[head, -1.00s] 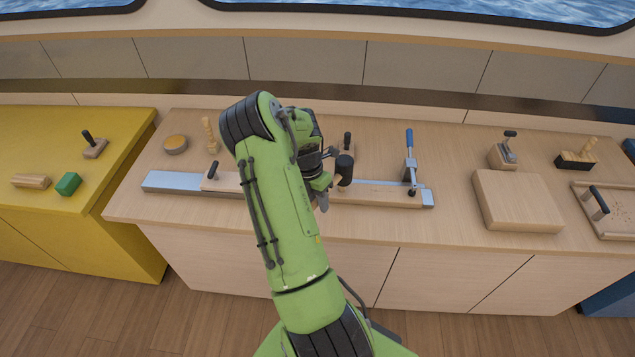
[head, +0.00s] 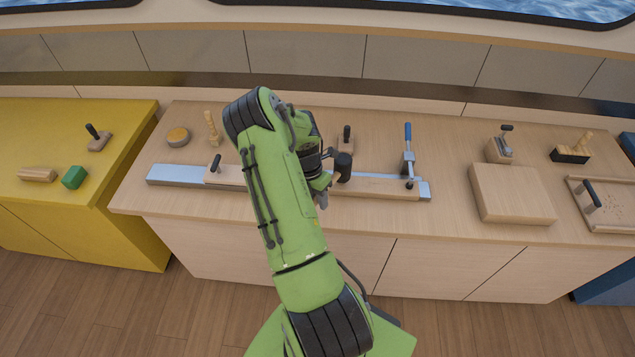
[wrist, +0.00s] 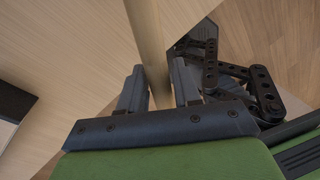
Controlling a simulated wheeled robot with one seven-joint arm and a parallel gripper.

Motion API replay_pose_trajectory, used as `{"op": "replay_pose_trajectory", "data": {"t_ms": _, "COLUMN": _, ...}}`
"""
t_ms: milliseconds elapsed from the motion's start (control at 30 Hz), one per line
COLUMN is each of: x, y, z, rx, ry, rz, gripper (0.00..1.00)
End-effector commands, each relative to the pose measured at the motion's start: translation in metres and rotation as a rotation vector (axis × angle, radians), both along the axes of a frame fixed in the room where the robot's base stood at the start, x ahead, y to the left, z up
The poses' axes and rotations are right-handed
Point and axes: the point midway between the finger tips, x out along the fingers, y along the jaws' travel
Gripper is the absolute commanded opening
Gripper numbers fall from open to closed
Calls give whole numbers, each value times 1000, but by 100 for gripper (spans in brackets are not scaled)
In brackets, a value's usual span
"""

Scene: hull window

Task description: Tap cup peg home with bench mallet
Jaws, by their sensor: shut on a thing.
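My gripper (head: 322,186) is shut on the wooden handle of the mallet, and the handle runs between both fingers in the wrist view (wrist: 150,45). The mallet's black cylindrical head (head: 343,168) is just right of my gripper, in front of or over the long wooden bar (head: 385,189). I cannot tell whether it touches anything. I cannot make out the cup peg; my arm and the mallet hide the middle of the bar. A short block with a black knob (head: 347,134) stands behind the mallet head.
The bar and a sliding block with a black knob (head: 215,163) lie on a metal rail (head: 170,174). A blue-handled clamp (head: 408,140) stands at the rail's right end. A wooden board (head: 512,193) lies further right. The bench front between is clear.

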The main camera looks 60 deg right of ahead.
Motion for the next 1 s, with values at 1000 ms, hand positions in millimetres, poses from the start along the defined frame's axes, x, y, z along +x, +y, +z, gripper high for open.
{"op": "replay_pose_trajectory", "data": {"t_ms": 1000, "x": 1, "y": -3, "z": 90, "rx": -10, "ry": -4, "rz": -1, "gripper": 0}}
